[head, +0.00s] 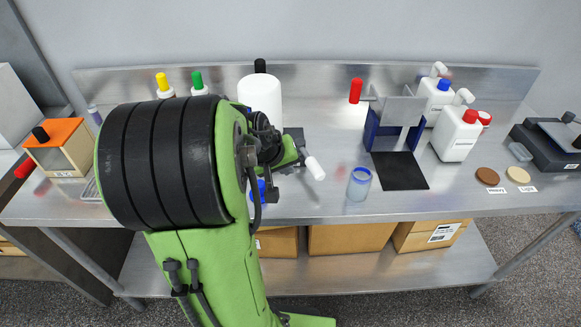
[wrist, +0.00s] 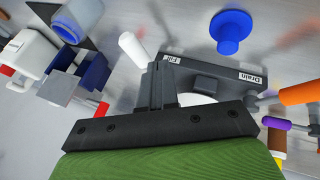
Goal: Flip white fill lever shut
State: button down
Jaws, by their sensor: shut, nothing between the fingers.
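The white fill lever (wrist: 133,48) shows in the wrist view beside the "Fill" label (wrist: 170,59) of a dark valve block (wrist: 205,68), sticking out away from it. In the head view the white lever (head: 315,168) juts toward the lower right, just right of my arm. My gripper (wrist: 166,68) is shut and empty, its fingertips close beside the lever and the Fill end of the block. I cannot tell whether they touch the lever. In the head view my arm hides the gripper and most of the block. A "Drain" label (wrist: 250,77) marks the block's other end.
A blue flanged piece (wrist: 231,30) lies near the block. A translucent blue cup (head: 359,184) stands right of the lever, before a blue stand (head: 383,133) with a black mat (head: 400,172). White bottles (head: 455,135) stand farther right. An orange handle (wrist: 300,94) shows near the Drain end.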

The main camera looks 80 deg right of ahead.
jog(key=v, duration=0.2)
jog(key=p+v, duration=0.1)
jog(key=v, duration=0.1)
jog(key=shift+s+r, duration=0.15)
jog(key=shift+r, duration=0.2)
jog(key=shift+a, duration=0.1)
